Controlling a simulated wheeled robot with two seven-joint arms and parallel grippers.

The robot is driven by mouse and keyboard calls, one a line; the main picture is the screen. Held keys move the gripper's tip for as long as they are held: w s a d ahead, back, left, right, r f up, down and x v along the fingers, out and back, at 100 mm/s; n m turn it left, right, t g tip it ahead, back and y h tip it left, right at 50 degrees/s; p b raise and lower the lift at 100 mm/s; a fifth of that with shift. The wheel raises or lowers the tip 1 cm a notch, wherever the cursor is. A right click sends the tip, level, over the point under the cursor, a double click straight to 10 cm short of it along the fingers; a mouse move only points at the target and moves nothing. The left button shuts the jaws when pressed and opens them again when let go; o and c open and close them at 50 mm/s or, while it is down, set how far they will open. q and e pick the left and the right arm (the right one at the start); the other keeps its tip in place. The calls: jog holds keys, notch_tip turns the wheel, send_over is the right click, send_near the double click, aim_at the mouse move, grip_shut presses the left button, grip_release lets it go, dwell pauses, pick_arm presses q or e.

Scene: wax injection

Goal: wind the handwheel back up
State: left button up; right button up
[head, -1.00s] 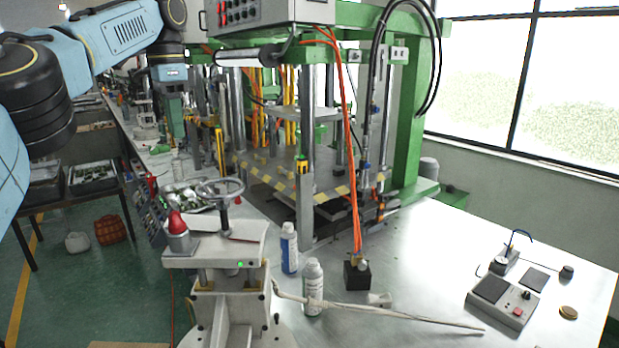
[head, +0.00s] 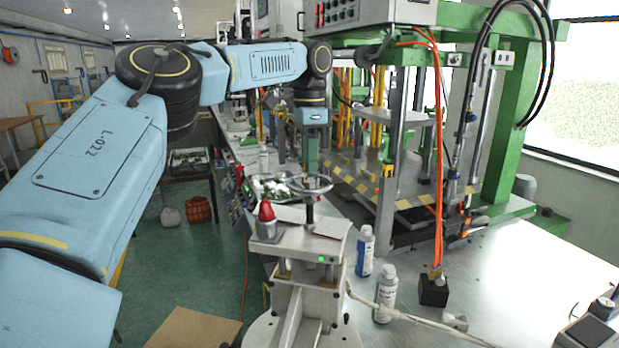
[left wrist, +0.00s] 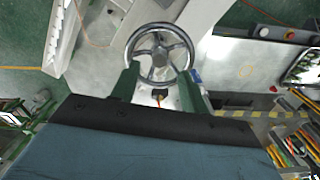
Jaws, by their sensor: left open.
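The handwheel (head: 309,186) is a grey metal spoked ring lying level on an upright shaft, on top of the pale wax injection machine (head: 312,240). My left gripper (head: 311,168) points down just above the handwheel. In the left wrist view, its two green fingers (left wrist: 158,76) are apart with nothing held between them. The handwheel (left wrist: 160,52) shows there just past the fingertips, which overlap its lower rim on both sides. I cannot tell whether they touch it. My right gripper is not in view.
A red-topped part (head: 265,212) stands on the machine left of the shaft. Two bottles (head: 365,252) (head: 385,295) and a black block (head: 433,290) stand to its right on the steel table (head: 480,300). A green-framed press (head: 515,130) rises behind.

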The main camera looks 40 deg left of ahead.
aim_at(310, 181)
pick_arm(q)
jog(key=shift+f, duration=2.5)
grip_shut()
